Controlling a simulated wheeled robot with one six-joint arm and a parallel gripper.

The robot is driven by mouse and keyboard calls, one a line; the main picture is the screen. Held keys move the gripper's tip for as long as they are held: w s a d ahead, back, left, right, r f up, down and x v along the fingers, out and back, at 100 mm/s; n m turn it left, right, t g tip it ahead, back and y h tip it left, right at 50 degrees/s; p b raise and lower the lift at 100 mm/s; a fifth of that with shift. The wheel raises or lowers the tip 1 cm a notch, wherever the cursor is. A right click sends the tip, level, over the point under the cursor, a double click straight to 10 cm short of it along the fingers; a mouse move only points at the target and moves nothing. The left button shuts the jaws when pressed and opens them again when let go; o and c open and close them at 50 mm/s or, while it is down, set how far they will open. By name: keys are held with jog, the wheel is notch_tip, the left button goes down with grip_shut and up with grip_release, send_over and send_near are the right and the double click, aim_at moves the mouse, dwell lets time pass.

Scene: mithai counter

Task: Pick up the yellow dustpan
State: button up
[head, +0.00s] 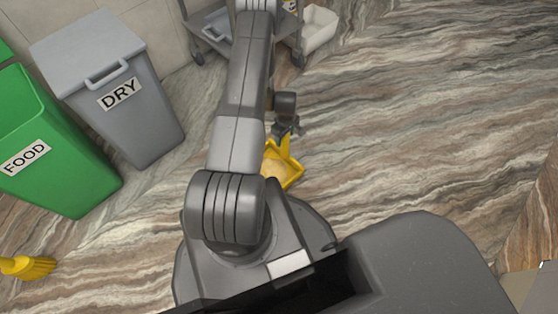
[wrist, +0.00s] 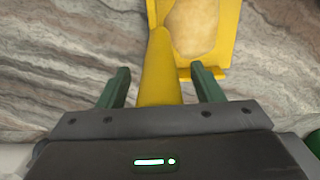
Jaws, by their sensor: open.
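The yellow dustpan (head: 285,174) lies on the floor just beyond my arm's base, partly hidden by my arm in the head view. A tan patch of material shows in its pan. In the wrist view the dustpan (wrist: 228,40) is at the top, with its handle (wrist: 158,75) pointing toward me. My gripper (head: 290,127) is over the handle end. In the wrist view my gripper (wrist: 160,82) is open, with one finger on each side of the handle and a gap visible on both sides. The handle's near end is hidden behind the gripper body.
A grey bin marked DRY (head: 150,125) and a green bin marked FOOD (head: 70,175) stand at left. A yellow brush (head: 30,267) lies at lower left. A grey cart (head: 217,38) and a white container (head: 319,28) are at the top.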

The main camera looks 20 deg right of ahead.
jog(key=shift+r, duration=0.1)
grip_shut()
